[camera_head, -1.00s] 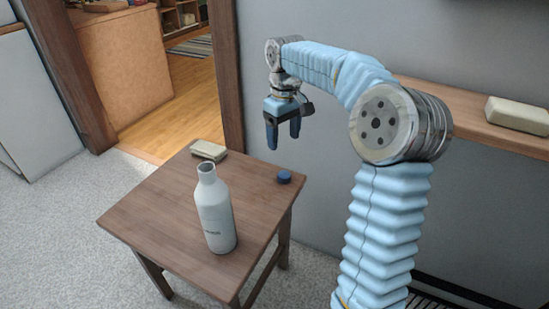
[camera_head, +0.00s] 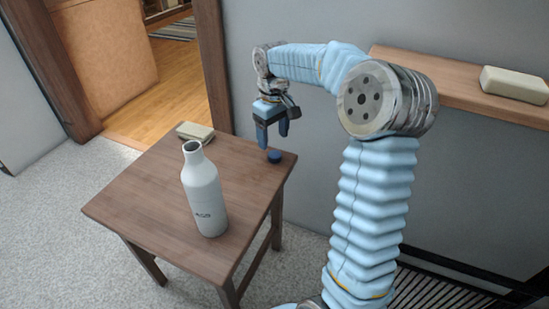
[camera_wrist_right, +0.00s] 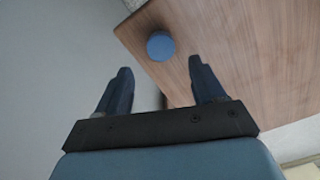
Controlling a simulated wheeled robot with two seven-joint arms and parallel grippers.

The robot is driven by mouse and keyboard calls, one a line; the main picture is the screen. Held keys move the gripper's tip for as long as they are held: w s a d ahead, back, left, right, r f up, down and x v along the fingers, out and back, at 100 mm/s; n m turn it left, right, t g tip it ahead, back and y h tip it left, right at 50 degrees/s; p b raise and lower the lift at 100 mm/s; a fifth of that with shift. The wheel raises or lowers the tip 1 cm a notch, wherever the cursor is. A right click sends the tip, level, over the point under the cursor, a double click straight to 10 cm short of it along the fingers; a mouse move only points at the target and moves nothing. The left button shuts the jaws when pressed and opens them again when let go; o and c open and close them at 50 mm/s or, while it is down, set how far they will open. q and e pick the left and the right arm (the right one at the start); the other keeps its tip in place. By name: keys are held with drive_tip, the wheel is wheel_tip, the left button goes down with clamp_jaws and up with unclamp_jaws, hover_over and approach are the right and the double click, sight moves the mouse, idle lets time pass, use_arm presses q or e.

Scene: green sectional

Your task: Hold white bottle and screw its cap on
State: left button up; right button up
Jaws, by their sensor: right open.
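The white bottle (camera_head: 207,197) stands upright and uncapped on the small wooden table (camera_head: 150,190), its open mouth facing up. The blue cap (camera_head: 274,156) lies on the tabletop near its right corner, apart from the bottle. In the right wrist view the cap (camera_wrist_right: 160,45) lies close to the table edge, beyond the fingertips. My right gripper (camera_head: 272,140) points down, open and empty, just above and slightly left of the cap in the head view. In the right wrist view its fingers (camera_wrist_right: 160,75) are spread with nothing between them. My left gripper is not in view.
A pale block (camera_head: 195,131) lies at the table's back corner. A wooden shelf (camera_head: 450,95) on the wall at right holds another pale block (camera_head: 514,84). The grey wall stands close behind the table. The tabletop between bottle and cap is clear.

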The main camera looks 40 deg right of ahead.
sight(273, 153)
drive_tip(key=shift+f, duration=0.15)
wheel_tip(273, 153, down, 5)
drive_tip(key=shift+s+a+f+b, duration=0.1)
drive_tip(key=shift+s+a+b, duration=0.05)
drive_tip(key=shift+b, duration=0.55)
drive_tip(key=shift+c, duration=0.3)
drive_tip(key=c, duration=1.1)
drive_tip(key=shift+o, duration=0.2)
